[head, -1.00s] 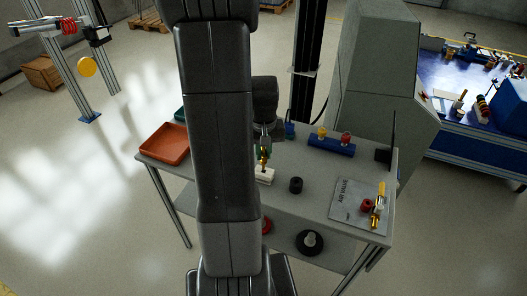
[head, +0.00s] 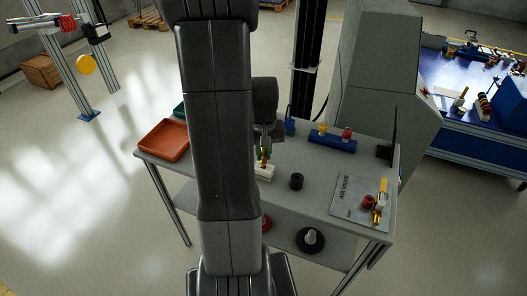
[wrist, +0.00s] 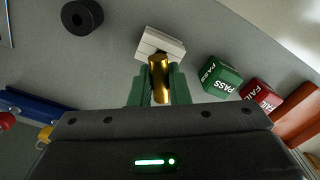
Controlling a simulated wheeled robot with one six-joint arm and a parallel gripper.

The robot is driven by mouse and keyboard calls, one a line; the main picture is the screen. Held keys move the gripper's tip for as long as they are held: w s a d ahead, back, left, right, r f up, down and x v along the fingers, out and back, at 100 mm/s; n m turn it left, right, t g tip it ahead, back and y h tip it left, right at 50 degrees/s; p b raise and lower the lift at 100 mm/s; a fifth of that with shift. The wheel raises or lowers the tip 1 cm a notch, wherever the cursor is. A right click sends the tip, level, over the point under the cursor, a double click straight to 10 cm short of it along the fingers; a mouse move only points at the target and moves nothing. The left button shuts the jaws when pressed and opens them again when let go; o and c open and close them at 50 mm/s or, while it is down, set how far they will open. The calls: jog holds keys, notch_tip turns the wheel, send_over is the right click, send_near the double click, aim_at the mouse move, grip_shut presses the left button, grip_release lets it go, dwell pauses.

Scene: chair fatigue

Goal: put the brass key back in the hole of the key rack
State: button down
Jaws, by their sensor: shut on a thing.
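The brass key (wrist: 160,80) is a gold cylinder held between the green fingers of my gripper (wrist: 158,85) in the wrist view. The white key rack (wrist: 161,43) lies just beyond the fingertips, and the far end of the key overlaps its near edge in this view. I cannot tell whether the key is in the hole, which is hidden. In the head view the rack (head: 264,173) stands on the grey table, with the brass key (head: 264,156) upright at or just above it. My arm hides part of the rack's left side there.
A black ring (wrist: 82,17) stands near the rack. A green PASS block (wrist: 220,74) and a red FAIL block (wrist: 261,96) are on the other side. An orange tray (head: 164,140), a blue holder (head: 332,142) and a grey plate (head: 350,196) with parts are also on the table.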

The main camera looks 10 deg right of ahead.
jog(key=shift+f+b, duration=0.75)
jog(key=shift+f, duration=0.25)
jog(key=c, duration=1.3)
grip_release()
jog(key=shift+r, duration=0.1)
notch_tip(320, 180, up, 14)
jog(key=shift+s+f, duration=0.1)
jog(key=shift+f, duration=0.15)
notch_tip(320, 180, down, 14)
jog(key=shift+r, duration=0.45)
